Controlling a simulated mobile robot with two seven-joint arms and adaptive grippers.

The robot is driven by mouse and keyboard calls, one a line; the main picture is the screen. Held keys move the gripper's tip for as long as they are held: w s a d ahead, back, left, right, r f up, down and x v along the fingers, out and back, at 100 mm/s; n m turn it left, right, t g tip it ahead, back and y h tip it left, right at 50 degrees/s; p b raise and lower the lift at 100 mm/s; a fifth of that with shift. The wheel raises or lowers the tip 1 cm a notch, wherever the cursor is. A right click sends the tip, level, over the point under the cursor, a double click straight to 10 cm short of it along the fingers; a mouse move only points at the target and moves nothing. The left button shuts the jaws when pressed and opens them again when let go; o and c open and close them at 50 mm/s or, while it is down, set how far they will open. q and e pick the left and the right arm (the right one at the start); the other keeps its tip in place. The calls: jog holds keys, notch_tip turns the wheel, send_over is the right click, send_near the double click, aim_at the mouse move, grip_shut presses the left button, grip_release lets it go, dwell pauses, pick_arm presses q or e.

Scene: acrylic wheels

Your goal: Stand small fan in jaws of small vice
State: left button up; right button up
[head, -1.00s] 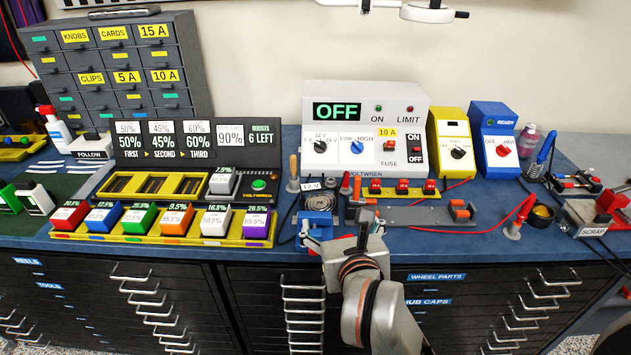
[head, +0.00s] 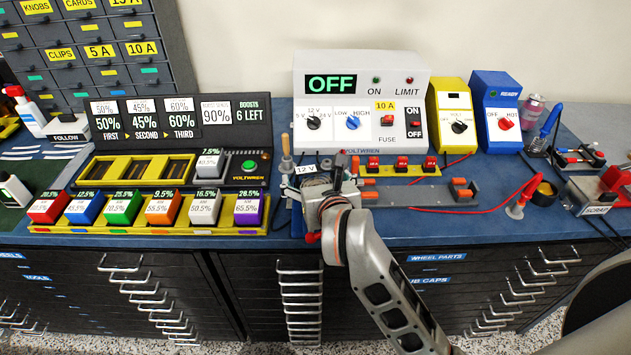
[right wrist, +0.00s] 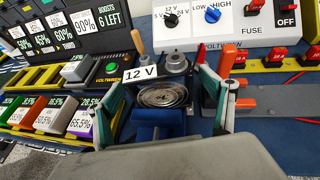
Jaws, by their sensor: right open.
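The small fan, as I take it, is a round metal grille (right wrist: 162,95) with a blue base (right wrist: 160,126), beside a "12 V" tag (right wrist: 140,73). It lies face up in the right wrist view and is mostly hidden behind my gripper in the head view. My right gripper (head: 318,181) is open above the fan, with one finger on each side of it in the right wrist view (right wrist: 165,95). I cannot tell whether they touch. My left gripper is out of view.
The power supply (head: 360,92) reads OFF behind the gripper. Coloured blocks in a yellow rack (head: 160,225) stand left. A red lead (head: 440,210) crosses the blue bench at right.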

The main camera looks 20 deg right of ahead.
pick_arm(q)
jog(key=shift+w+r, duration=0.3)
pick_arm(e)
jog(key=shift+w+f, duration=0.1)
jog(key=shift+w, duration=0.15)
jog(key=c, duration=2.2)
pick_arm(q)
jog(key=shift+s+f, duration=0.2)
